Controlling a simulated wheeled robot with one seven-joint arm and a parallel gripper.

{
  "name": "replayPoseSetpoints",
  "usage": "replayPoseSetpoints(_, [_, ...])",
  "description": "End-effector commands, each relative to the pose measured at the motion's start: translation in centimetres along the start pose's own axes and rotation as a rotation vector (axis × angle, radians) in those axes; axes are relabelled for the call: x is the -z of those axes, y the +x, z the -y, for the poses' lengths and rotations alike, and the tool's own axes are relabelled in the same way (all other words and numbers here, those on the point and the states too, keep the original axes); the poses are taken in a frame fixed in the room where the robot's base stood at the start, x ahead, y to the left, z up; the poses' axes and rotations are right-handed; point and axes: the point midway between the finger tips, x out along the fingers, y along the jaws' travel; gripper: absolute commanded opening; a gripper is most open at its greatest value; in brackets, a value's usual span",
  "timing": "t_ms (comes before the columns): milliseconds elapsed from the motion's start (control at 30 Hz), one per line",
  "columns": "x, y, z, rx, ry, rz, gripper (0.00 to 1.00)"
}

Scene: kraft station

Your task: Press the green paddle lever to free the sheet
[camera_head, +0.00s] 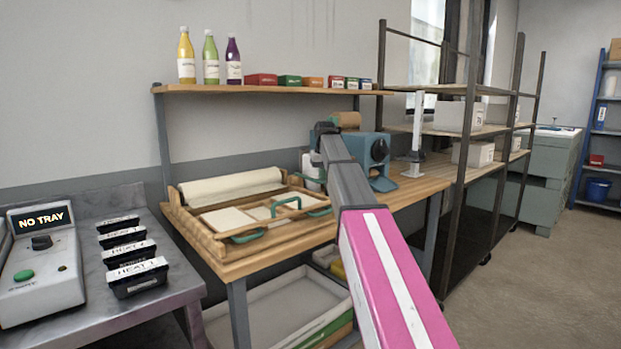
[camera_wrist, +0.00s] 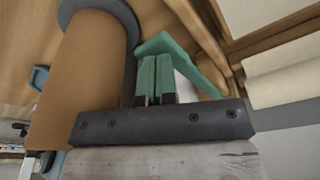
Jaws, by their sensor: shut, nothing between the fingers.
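In the head view my arm reaches across to the bench, and the dark end of my gripper (camera_head: 324,129) is beside the teal machine (camera_head: 376,153) with the brown roll (camera_head: 347,119). In the wrist view my gripper (camera_wrist: 155,58) shows two green fingers side by side, shut and empty. A green angled piece (camera_wrist: 204,66) lies just beyond and right of the fingers. I cannot tell whether it is the paddle lever, nor whether the fingers touch it. The brown roll (camera_wrist: 82,85) is close on the left. In the head view my arm partly covers the machine.
A wooden tray (camera_head: 198,234) with green handles and a cream roll (camera_head: 232,186) is left of the machine. Bottles and small boxes stand on the shelf (camera_head: 250,89) above. A control box (camera_head: 40,280) reads "NO TRAY". Metal racks stand at right.

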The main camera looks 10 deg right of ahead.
Motion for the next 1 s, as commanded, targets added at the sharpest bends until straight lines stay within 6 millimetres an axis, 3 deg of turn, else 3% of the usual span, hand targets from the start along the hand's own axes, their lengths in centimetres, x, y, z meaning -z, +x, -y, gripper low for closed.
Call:
replayPoseSetpoints(800, [1.1,-5.5,0.0,0.0,0.0,0.0,0.0])
replayPoseSetpoints(1000, [1.2,-6.1,0.0,0.0,0.0,0.0,0.0])
